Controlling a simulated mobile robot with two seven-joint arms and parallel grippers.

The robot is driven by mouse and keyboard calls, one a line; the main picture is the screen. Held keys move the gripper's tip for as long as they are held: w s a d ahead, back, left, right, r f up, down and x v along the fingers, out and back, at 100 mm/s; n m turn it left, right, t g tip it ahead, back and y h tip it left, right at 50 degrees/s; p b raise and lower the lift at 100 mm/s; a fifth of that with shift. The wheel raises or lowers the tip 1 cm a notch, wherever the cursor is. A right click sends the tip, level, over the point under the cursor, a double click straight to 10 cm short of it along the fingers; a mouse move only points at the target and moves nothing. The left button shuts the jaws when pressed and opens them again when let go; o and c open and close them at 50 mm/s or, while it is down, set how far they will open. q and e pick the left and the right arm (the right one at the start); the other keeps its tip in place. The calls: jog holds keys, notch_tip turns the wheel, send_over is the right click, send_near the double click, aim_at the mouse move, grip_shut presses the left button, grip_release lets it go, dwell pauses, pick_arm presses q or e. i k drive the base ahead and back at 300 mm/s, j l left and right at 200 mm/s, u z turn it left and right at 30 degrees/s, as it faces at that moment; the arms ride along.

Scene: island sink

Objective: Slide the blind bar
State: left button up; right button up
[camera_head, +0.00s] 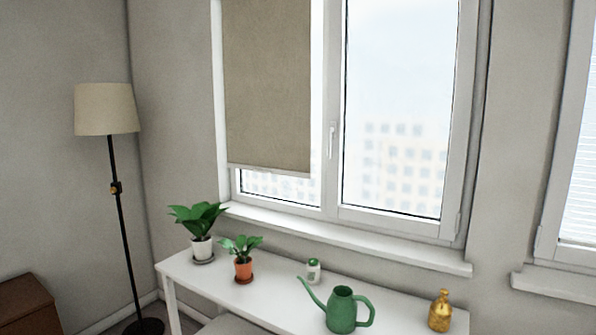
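A beige roller blind (268,80) hangs over the left window pane and covers most of it. Its pale bottom bar (268,171) sits near the lower part of that pane, with a strip of glass showing below it. The right pane (395,110) is uncovered. Neither of my grippers is in the head view, and nothing touches the blind.
A white table (274,299) stands below the window sill (345,240). On it are two potted plants (202,245) (243,268), a small white jar (313,271), a green watering can (341,310) and a gold bottle (440,313). A floor lamp (107,110) stands left.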

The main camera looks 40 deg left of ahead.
aim_at(243, 166)
jog(key=j+z, duration=0.25)
jog(key=j, duration=0.5)
jog(key=j+z, duration=0.25)
jog(key=j, duration=0.55)
jog(key=j+z, duration=0.25)
jog(key=j, duration=0.5)
jog(key=k, duration=0.05)
